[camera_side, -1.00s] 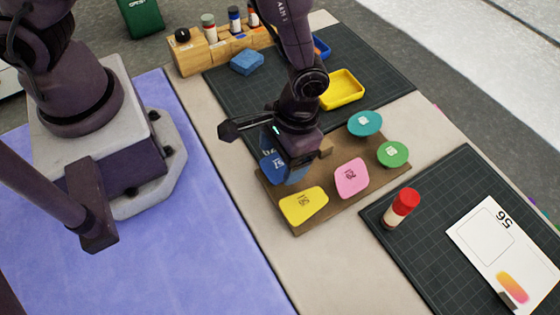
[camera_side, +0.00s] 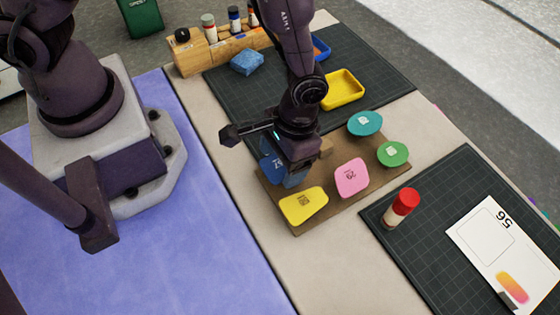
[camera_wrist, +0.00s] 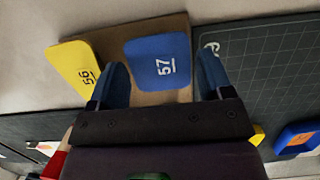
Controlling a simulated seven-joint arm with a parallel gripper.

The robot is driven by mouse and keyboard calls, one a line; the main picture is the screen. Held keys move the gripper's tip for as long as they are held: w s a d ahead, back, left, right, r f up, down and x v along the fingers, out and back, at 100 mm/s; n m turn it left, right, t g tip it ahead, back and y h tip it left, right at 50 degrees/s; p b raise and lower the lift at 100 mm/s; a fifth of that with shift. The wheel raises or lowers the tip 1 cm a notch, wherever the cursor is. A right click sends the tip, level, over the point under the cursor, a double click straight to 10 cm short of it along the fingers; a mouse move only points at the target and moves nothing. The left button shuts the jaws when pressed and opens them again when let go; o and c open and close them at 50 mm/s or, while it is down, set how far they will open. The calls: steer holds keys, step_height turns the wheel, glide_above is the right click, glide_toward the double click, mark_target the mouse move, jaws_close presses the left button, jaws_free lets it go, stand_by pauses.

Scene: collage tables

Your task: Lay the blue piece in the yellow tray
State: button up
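The blue piece (camera_wrist: 160,62), marked 57, lies on the brown board (camera_wrist: 178,97). In the side view the blue piece (camera_side: 271,166) is partly hidden by my gripper (camera_side: 285,172). In the wrist view my gripper (camera_wrist: 163,62) is open, with one blue-grey finger on each side of the piece. Gaps show beside it, clearer on the right; I cannot tell the exact height of the fingertips. The yellow tray (camera_side: 342,91) looks empty on the dark mat behind the board. Only a yellow sliver of it (camera_wrist: 257,134) shows in the wrist view.
On the board, a yellow piece (camera_side: 304,206), a pink piece (camera_side: 351,178), a teal piece (camera_side: 365,123) and a green piece (camera_side: 393,154) surround the blue one. A blue tray (camera_side: 321,47) is beyond the yellow tray. A red-capped bottle (camera_side: 402,208) stands right.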

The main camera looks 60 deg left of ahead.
steer(key=c, duration=0.4)
steer(key=shift+s+v, duration=0.2)
steer(key=shift+v, duration=0.65)
steer(key=shift+s+v, duration=0.15)
steer(key=shift+v, duration=0.65)
steer(key=shift+s+v, duration=0.2)
steer(key=shift+v, duration=0.65)
steer(key=shift+a, duration=0.1)
